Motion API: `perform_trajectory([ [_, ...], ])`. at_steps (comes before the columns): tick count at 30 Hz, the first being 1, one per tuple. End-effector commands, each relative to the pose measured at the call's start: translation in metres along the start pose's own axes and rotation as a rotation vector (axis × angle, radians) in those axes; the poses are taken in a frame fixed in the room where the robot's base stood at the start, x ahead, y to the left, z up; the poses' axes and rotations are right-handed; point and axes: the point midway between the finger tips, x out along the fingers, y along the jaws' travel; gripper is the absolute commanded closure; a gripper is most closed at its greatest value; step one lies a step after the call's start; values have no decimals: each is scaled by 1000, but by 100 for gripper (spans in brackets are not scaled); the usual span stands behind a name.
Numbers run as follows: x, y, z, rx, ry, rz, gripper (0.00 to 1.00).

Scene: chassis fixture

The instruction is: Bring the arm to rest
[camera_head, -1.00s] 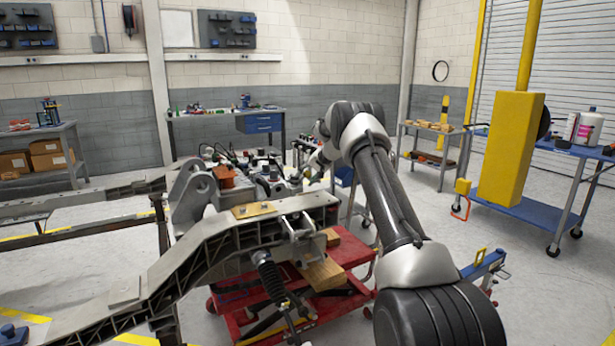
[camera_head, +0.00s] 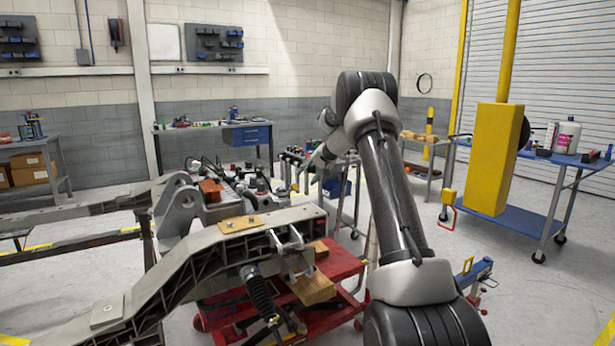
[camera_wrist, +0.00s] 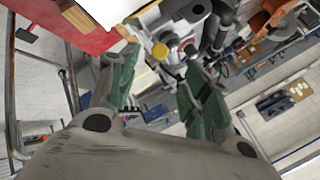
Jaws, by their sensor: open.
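My arm rises on the right side of the head view and bends at a raised elbow, with its forearm reaching away behind. My gripper shows in the wrist view (camera_wrist: 155,88). Its two green-padded fingers are spread apart with nothing between them. In the head view the gripper is small and mostly hidden behind the arm.
The grey chassis frame (camera_head: 205,262) stands left of my arm, over a red cart (camera_head: 345,262) with wooden blocks (camera_head: 313,288). A blue-topped cart (camera_head: 530,213) and yellow post (camera_head: 493,160) stand right. A workbench (camera_head: 185,127) is behind. Open floor lies at the right.

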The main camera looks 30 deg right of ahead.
Motion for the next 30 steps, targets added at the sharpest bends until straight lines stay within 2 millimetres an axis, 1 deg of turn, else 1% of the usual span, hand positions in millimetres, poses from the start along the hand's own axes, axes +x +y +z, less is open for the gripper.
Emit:
perform_trajectory([
  [9,0,0,0,1,1,0,52],
  [11,0,0,2,13,-11,2,52],
  [14,2,15,19,11,-60,37,52],
  [17,7,41,50,17,-135,90,52],
  [18,3,52,66,17,-172,116,52],
  [20,-12,63,91,7,-228,159,52],
  [21,-26,66,109,-5,-265,186,52],
  [23,-50,66,133,-32,-313,224,52],
  [24,-68,64,149,-52,-344,246,52],
  [26,-96,60,174,-87,-384,279,52],
  [27,-116,57,190,-112,-409,299,52],
  [29,-148,52,215,-156,-442,328,52],
  [30,-170,50,233,-187,-462,348,52],
])
